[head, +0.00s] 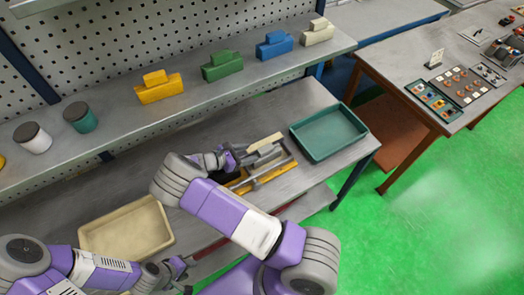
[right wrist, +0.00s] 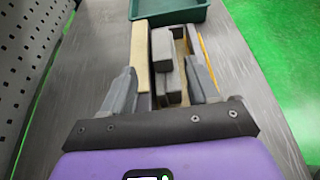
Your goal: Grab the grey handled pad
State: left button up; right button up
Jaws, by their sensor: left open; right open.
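The grey handled pad (right wrist: 163,50) shows in the right wrist view as a grey block with a smaller grey handle block on its side. It sits in a yellow-edged holder on the workbench. My right gripper (right wrist: 161,72) is open, one finger on each side of the grey pad; I cannot tell whether either finger touches it. A beige bar (right wrist: 140,55) stands just left of the pad, close to the left finger. In the head view my right gripper (head: 236,158) is over the holder (head: 265,177), and my arm partly hides it. My left gripper (head: 182,270) is open and empty, low near the beige tray.
A green tray (head: 329,133) lies right of the holder, and a beige tray (head: 127,230) lies to its left. The shelf above carries yellow (head: 160,88), green (head: 222,66), blue (head: 275,46) and cream (head: 318,33) handled pads and lidded jars (head: 80,117).

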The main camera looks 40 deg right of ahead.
aim_at(266, 148)
jog(key=x, duration=0.2)
jog(key=p+x, duration=0.1)
jog(key=x, duration=0.3)
jog(key=shift+s+d+r, duration=0.2)
jog(key=shift+d+r, duration=0.05)
jog(key=shift+r, duration=0.05)
jog(key=shift+c, duration=0.4)
grip_shut()
